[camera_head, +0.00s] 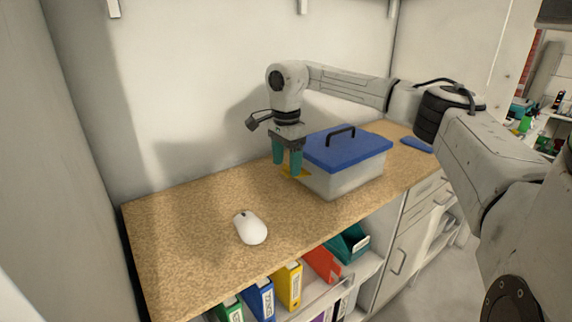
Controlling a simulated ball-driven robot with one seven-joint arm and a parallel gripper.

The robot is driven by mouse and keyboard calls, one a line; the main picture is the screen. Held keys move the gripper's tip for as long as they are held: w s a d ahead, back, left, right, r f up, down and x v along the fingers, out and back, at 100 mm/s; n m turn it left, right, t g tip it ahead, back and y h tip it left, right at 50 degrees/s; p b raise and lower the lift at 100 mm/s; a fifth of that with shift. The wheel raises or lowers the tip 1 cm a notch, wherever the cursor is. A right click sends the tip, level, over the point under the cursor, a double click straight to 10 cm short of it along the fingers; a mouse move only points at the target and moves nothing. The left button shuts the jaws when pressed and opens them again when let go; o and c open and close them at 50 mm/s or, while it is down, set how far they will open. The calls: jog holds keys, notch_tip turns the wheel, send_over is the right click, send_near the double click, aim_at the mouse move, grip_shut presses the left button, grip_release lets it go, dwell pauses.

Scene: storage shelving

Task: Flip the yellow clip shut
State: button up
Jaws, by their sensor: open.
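A storage box (345,181) with pale, translucent walls stands on the wood-patterned counter, with a blue lid (347,151) on top and a black handle on the lid. A yellow clip (299,172) shows at the left end of the box, sticking out sideways below the lid. It is partly hidden by my gripper. My gripper (287,172) points down at the box's left end, with its two green fingers apart and nothing seen between them. The fingertips are close to the clip; I cannot tell if they touch it.
A white computer mouse (250,228) lies on the counter (190,215) to the front left, with free room around it. Several coloured binders (288,287) stand on the shelf below. A blue flat object (416,144) lies right of the box. Walls close the left and back.

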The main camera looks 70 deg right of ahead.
jog(key=shift+f, duration=0.75)
jog(key=shift+c, duration=0.3)
jog(key=c, duration=1.1)
jog(key=shift+r, duration=0.1)
jog(key=shift+c, duration=0.2)
